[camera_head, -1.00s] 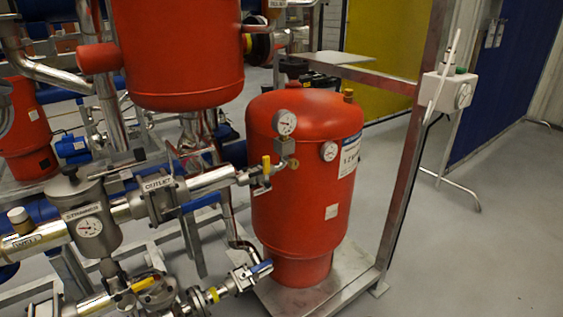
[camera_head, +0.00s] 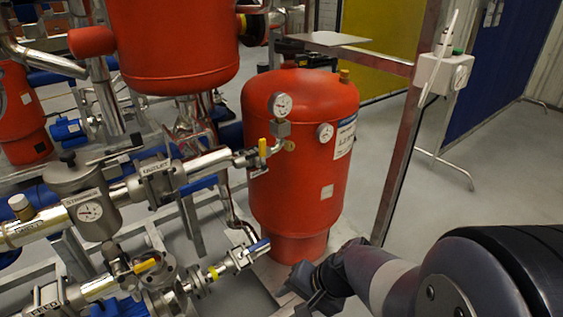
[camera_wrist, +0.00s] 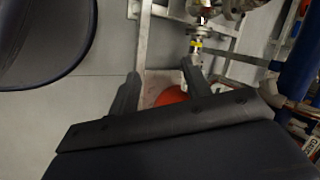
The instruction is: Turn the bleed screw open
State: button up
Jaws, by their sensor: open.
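I cannot tell for certain which part is the bleed screw. The red vessel (camera_head: 295,205) stands upright at centre in the head view, with a pressure gauge (camera_head: 280,104) and a yellow-handled valve (camera_head: 262,148) on its near side. A small brass fitting (camera_head: 344,75) sits on its top. A strainer (camera_head: 84,190) with a gauge stands at left. My gripper (camera_head: 308,286) is low in front of the vessel's base, apart from the fittings. In the wrist view, my gripper (camera_wrist: 160,88) is open, with nothing visibly held. Part of the vessel (camera_wrist: 172,96) shows beyond the fingers.
A low pipe carries a blue-handled valve (camera_head: 258,246), left of my gripper. A steel frame post (camera_head: 405,150) rises right of the vessel. A white control box (camera_head: 444,72) hangs on it. Open grey floor (camera_head: 480,200) lies at right.

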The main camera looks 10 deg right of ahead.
jog(key=w+r+m+t+y, duration=0.2)
jog(key=w+r+m, duration=0.2)
jog(key=w+m, duration=0.25)
jog(key=m+t+p, duration=0.2)
jog(key=m+t, duration=0.9)
jog(key=m, duration=0.8)
send_near(292, 147)
jog(key=x, duration=0.9)
jog(key=shift+r, duration=0.1)
jog(key=c, duration=1)
